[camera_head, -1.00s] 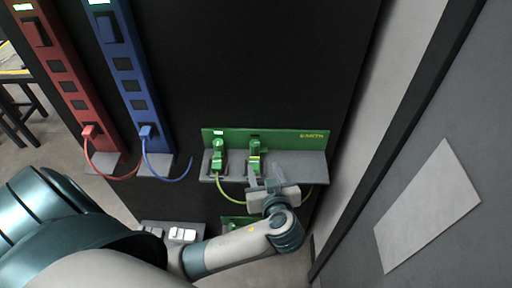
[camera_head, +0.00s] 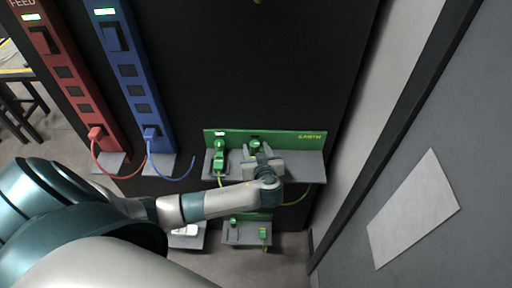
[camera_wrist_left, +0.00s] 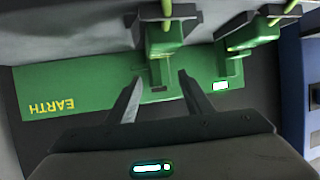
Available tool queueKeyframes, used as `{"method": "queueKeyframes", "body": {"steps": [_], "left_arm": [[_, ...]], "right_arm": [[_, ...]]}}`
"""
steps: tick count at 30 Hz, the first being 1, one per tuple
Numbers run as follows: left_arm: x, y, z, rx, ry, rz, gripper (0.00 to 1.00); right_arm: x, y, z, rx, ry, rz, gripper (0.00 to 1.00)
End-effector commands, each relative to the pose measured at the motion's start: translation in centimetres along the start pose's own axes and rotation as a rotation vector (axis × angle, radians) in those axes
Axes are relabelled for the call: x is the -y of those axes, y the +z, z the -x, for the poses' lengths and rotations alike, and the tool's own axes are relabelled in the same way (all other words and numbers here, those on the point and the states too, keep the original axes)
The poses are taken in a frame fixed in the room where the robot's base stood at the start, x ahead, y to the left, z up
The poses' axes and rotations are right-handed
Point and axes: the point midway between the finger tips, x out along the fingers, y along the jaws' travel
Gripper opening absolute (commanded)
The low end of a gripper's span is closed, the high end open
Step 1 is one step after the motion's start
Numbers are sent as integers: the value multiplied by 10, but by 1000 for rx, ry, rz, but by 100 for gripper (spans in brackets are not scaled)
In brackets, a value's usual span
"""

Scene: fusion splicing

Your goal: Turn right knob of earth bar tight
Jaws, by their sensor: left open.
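The green earth bar (camera_head: 300,139) with yellow lettering is fixed to the dark panel above a grey ledge. Its right knob (camera_head: 255,142) is a round green piece, partly covered by my left gripper (camera_head: 259,152). The left green clamp (camera_head: 219,158) stands beside it with a lit indicator above. In the left wrist view the picture is inverted; the open fingers (camera_wrist_left: 160,88) lie either side of the right green clamp (camera_wrist_left: 163,45), with a visible gap to each side. I cannot tell whether the fingers touch the knob. My right gripper is out of view.
A blue strip (camera_head: 133,73) and a red strip (camera_head: 62,76) with plugged cables stand at the left. A yellow-green cable (camera_head: 294,197) hangs below the ledge. A lower grey shelf (camera_head: 246,235) holds small green parts. A grey wall closes the right.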

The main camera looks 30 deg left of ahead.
Motion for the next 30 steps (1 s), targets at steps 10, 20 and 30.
{"method": "queueKeyframes", "body": {"steps": [10,20,30], "left_arm": [[0,0,-2,1,0,-1,44],[0,1,-2,1,0,-1,5],[2,4,-2,3,31,-12,5]], "right_arm": [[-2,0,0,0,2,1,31],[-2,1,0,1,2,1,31],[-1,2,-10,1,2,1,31]]}}
